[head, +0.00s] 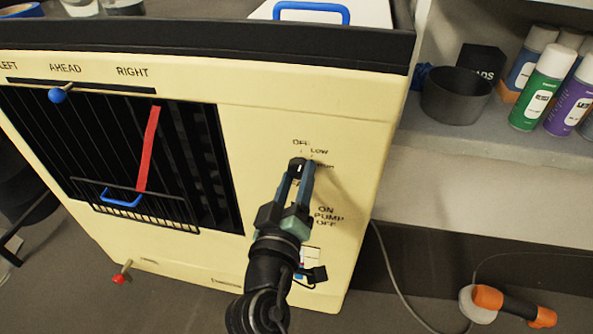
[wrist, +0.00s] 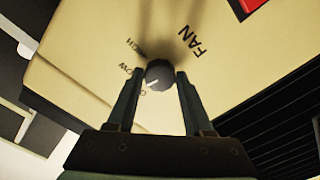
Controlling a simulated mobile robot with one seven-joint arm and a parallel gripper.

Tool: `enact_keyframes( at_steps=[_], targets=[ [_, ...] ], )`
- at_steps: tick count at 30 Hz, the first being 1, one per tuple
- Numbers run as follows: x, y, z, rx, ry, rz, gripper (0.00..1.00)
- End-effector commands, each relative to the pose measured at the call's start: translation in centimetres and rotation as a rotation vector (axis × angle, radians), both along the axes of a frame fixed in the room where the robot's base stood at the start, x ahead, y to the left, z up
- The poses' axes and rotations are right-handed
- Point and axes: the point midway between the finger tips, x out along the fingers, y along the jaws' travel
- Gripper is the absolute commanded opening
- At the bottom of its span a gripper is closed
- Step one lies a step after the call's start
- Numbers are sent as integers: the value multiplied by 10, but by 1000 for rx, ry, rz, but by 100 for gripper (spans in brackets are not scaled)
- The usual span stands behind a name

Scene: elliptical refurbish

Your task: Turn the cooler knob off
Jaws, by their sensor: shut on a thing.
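The cooler (head: 260,120) is a large cream panel with a dark grille on its left. Its dark round knob (wrist: 160,73) sits between my two fingertips in the wrist view, under the FAN label. A short white mark on the knob points to the lower left there, roughly toward the label starting with O; the rest of that label is hidden by a finger. LOW and HIGH lie further round. My gripper (head: 302,172) is shut on the knob, with a finger on either side. In the head view the fingers largely cover the knob, just below the OFF and LOW labels.
A lower PUMP control is partly hidden by my arm. A blue-knobbed slider (head: 58,95) and red strip (head: 148,148) are on the grille. Right of the cooler, a shelf holds a dark bowl (head: 455,97) and several spray cans (head: 543,87). An orange-handled tool (head: 515,305) lies lower right.

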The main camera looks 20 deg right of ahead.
Motion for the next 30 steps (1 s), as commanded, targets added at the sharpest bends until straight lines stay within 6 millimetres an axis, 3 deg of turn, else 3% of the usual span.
enact_keyframes(
  at_steps=[12, 30],
  targets=[
    [0, 0, 0, -189, 130, -1, 0],
    [0, 0, -1, -230, 157, 0, 0]
  ],
)
